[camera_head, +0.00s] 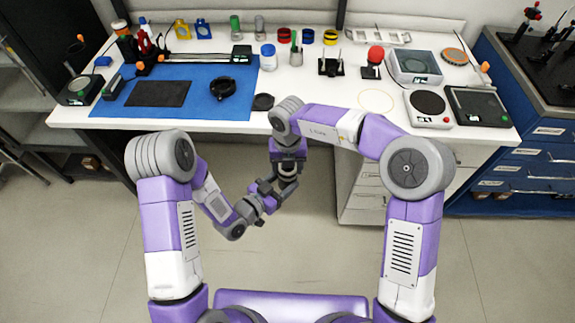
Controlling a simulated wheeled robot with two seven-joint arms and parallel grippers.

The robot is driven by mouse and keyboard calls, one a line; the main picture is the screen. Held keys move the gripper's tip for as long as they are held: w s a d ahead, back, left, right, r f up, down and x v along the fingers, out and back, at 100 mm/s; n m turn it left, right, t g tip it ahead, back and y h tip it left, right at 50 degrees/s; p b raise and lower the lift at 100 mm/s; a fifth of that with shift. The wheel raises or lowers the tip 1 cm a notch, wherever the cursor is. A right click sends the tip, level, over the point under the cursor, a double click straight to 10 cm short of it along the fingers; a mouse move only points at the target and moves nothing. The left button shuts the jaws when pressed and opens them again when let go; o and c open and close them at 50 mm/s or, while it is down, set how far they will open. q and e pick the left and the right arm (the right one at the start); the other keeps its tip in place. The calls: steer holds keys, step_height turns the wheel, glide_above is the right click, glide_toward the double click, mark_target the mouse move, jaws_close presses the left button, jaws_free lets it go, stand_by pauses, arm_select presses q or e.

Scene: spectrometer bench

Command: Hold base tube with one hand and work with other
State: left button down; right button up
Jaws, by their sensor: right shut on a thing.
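My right gripper (287,179) hangs in front of the bench edge, pointing down. It is shut on a small dark cylindrical piece with a light band, which seems to be the base tube (288,169); the fingers and wrist hide much of it. My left gripper (268,194) comes in from the lower left, close beside the right one. Its fingers are small, dark and overlapped, so I cannot tell whether they are open or touch the tube. A black ring-shaped part (222,88) lies on the blue mat (205,108).
The white bench (320,104) holds a dark pad (158,94), a blue-lidded jar (268,58), a red-knobbed part (375,56), a round-plate device (427,104) and a black scale (478,105). Blue drawers (535,150) stand right. Floor before the bench is clear.

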steer(key=m, duration=2.2)
steer(key=o, duration=1.1)
steer(key=shift+o, duration=0.2)
step_height(320, 180, up, 12)
steer(key=shift+w, duration=0.1)
